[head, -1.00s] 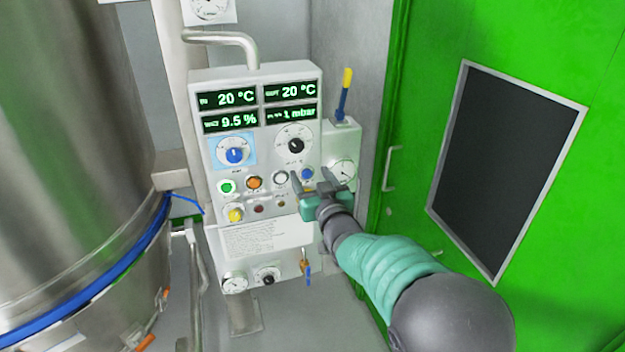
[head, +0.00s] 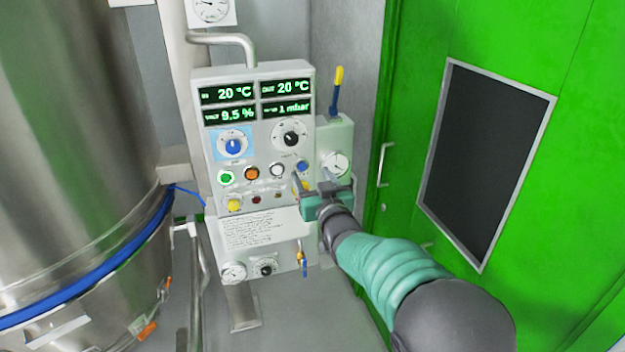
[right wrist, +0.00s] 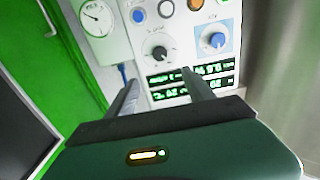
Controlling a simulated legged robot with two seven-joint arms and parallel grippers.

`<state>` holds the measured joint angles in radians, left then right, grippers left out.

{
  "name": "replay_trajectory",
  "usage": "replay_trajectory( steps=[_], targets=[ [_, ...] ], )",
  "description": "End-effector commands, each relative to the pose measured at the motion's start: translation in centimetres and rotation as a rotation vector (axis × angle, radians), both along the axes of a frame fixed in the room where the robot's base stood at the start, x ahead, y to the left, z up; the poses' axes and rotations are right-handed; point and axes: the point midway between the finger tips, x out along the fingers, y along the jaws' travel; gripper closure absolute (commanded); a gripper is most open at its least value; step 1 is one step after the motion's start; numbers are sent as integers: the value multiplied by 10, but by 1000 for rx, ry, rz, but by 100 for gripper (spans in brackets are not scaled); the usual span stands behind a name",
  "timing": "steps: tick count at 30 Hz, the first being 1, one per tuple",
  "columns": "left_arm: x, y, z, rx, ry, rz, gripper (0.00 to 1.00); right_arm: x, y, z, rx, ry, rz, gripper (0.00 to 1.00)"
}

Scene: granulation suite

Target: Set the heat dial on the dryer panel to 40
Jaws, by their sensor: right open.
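The dryer panel (head: 214,160) is a pale upright box with green-lit displays. Below them are two dials: a blue knob on a blue square (head: 232,146) at left and a black knob on a white round scale (head: 291,139) at right. Their labels are too small to tell which is heat. In the right wrist view the panel is upside down, with the black knob (right wrist: 159,53) beyond the fingers and the blue knob (right wrist: 217,40) to its right. My right gripper (head: 311,184) is open and empty, below and right of the black knob, apart from both dials. My left gripper is out of view.
Green, orange, white and blue buttons (head: 252,174) sit under the dials, with a yellow knob (head: 234,204) lower left. A side box (head: 333,140) has a gauge and a yellow-tipped lever. A steel vessel (head: 80,130) stands left; a green door (head: 410,100) is right.

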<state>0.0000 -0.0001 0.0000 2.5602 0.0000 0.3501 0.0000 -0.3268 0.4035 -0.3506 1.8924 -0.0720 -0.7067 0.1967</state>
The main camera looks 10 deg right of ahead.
Motion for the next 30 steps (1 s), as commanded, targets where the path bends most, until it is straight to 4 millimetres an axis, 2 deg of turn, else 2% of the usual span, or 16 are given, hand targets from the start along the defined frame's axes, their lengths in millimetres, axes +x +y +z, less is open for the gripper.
replay_trajectory(
  steps=[7, 14, 17, 20, 30],
  targets=[
    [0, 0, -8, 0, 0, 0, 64, 0, -1, -2, 0, -2, -1, 39],
    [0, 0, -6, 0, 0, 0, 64, -2, 0, 1, 0, -1, -1, 39],
    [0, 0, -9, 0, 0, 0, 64, -10, -1, 0, 0, -2, -1, 39],
    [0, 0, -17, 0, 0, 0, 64, -28, -1, -2, 2, -1, 0, 39],
    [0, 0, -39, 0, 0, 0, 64, -127, -7, -2, 3, -3, 0, 39]
  ],
)
